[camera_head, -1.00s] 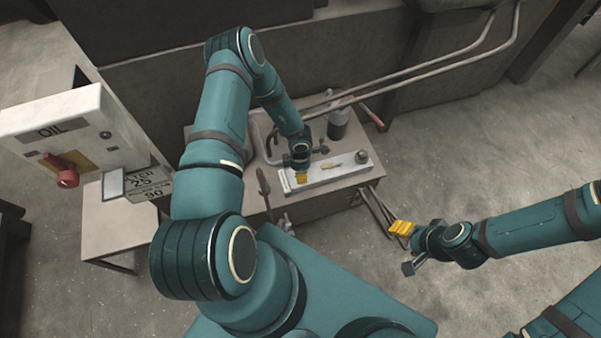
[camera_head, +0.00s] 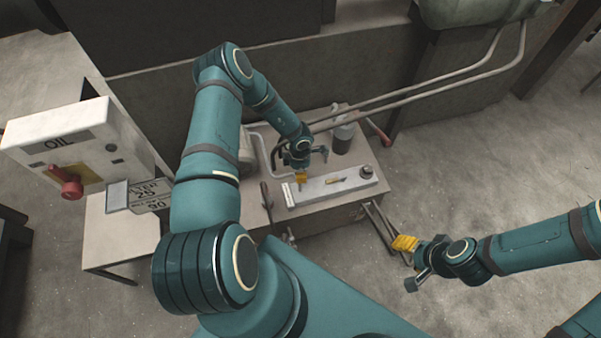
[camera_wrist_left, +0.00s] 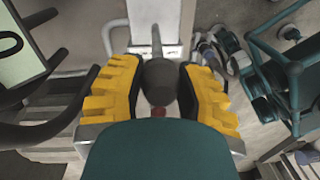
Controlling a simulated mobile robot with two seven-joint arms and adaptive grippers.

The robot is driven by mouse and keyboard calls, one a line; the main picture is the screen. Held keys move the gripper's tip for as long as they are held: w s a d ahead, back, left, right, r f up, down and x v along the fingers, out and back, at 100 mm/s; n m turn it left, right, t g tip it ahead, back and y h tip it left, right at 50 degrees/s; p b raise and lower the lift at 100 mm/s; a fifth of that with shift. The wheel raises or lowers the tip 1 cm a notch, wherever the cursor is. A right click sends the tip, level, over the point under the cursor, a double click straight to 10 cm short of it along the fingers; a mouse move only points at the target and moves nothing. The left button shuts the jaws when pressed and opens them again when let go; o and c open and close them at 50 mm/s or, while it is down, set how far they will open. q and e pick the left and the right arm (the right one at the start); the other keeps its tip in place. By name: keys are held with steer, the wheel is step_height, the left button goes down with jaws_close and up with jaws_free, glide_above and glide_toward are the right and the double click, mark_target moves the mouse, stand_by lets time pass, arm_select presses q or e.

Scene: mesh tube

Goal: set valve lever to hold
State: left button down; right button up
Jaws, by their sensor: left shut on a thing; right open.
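My left gripper (camera_head: 300,177) is over the left end of a pale rectangular plate (camera_head: 345,183) on the bench. In the left wrist view its yellow fingers (camera_wrist_left: 158,90) are shut on a dark grey rounded handle (camera_wrist_left: 160,80), which narrows to a thin stem toward the plate. This looks like the valve lever; its foot and any hold mark are too small to read. A small patch of red shows below the handle. My right gripper (camera_head: 404,243) is open and empty, out over the floor to the right of the bench.
A bench (camera_head: 325,217) carries the plate, a dark jar (camera_head: 343,138) and bent pipes. A round knob (camera_head: 366,172) stands at the plate's right end. An oil box (camera_head: 60,142) with a red knob (camera_head: 72,188) is at left.

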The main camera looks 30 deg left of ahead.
arm_select(q)
steer(key=shift+a, duration=0.15)
steer(key=c, duration=0.5)
jaws_free()
steer(key=r, duration=1.2)
steer(key=shift+w+a, duration=0.2)
steer(key=shift+w, duration=0.1)
